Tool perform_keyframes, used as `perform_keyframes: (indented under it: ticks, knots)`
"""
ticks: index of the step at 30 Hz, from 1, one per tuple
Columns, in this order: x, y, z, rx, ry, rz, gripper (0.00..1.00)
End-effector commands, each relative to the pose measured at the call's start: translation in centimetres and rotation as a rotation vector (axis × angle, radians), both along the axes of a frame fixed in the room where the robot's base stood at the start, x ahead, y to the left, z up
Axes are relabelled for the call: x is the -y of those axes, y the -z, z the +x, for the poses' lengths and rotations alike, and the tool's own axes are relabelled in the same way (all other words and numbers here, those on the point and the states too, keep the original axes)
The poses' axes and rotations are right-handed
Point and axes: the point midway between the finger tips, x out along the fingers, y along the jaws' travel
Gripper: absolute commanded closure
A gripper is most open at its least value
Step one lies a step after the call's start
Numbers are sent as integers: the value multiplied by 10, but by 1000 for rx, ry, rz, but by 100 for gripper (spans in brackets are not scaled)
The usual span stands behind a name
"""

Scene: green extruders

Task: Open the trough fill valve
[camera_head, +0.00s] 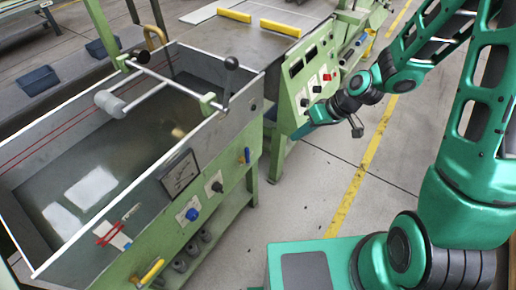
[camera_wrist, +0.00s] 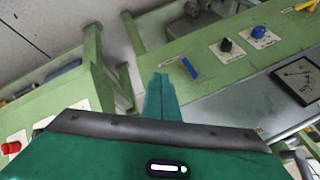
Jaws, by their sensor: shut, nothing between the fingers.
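A long metal trough (camera_head: 265,72) with a green front panel stands at left in the head view. A small blue lever (camera_head: 247,155) sits at the right end of that panel, and it also shows in the wrist view (camera_wrist: 189,68). A yellow handle (camera_head: 151,271) sits low at the panel's near end. No label shows which of these is the fill valve. My gripper (camera_head: 303,131) is right of the blue lever, apart from it. In the wrist view its green fingers (camera_wrist: 160,80) are together and empty, left of the lever.
A black knob (camera_head: 217,187), a blue knob (camera_head: 192,214) and a dial gauge (camera_head: 181,174) line the trough panel. A green control cabinet (camera_head: 310,80) with a red knob (camera_head: 327,77) stands behind. A ball-ended lever (camera_head: 231,63) rises at the trough's corner. Floor right of the trough is clear.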

Motion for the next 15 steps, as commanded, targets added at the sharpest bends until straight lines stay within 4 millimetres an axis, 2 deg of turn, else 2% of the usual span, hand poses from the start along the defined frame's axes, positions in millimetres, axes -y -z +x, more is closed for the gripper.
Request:
perform_keyframes:
  ticks: [1, 4, 11, 15]
  knots:
    - [-11, 5, 2, 6, -11, 26, 100]
    - [-25, 10, 6, 21, -22, 62, 100]
    - [-38, 20, 10, 31, -29, 81, 100]
    - [-50, 35, 14, 29, -31, 82, 100]
